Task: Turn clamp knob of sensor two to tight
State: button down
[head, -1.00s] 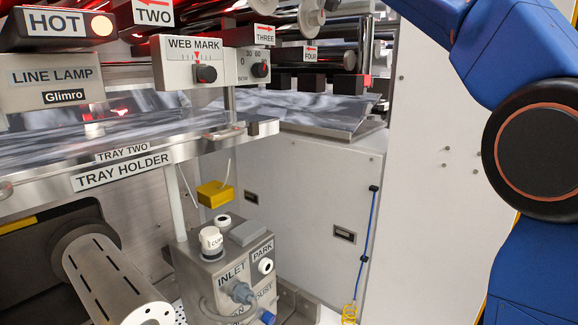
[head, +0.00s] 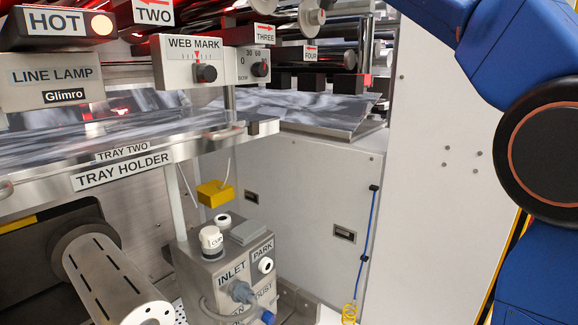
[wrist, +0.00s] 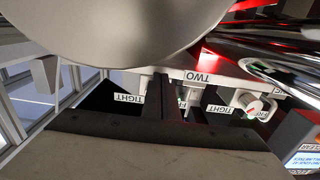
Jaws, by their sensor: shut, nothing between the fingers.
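In the wrist view, the label TWO (wrist: 203,77) is upside down on a pale rail. A white knob with a red mark (wrist: 250,103) is at the right. One TIGHT label (wrist: 218,109) is left of this knob, and another TIGHT label (wrist: 130,98) is further left. I cannot tell which sensor the knob belongs to. My gripper (wrist: 172,88) is shut and empty, its dark fingers in front of the area between the two TIGHT labels. They hide part of what lies behind. In the head view my gripper is out of the picture.
In the head view are a WEB MARK panel (head: 187,49), a HOT lamp sign (head: 58,23), a tray holder (head: 40,189) and an inlet box (head: 205,262). In the wrist view, shiny bars (wrist: 290,50) are close at the right and a large grey rounded body (wrist: 120,25) fills the top.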

jog(key=shift+s+a+r, duration=0.15)
jog(key=shift+s+a, duration=0.05)
jog(key=shift+s, duration=0.05)
dwell(0.4)
jog(key=shift+s+a+f, duration=0.1)
jog(key=shift+f, duration=0.1)
jog(key=v, duration=0.6)
jog(key=shift+f, duration=0.2)
dwell(0.4)
jog(key=shift+w+d+r, duration=0.15)
jog(key=shift+w+d, duration=0.3)
jog(key=shift+d, duration=0.15)
jog(key=shift+w+d+r, duration=0.15)
jog(key=shift+w+d, duration=0.3)
jog(key=shift+d, duration=0.15)
jog(key=shift+x, duration=3.4)
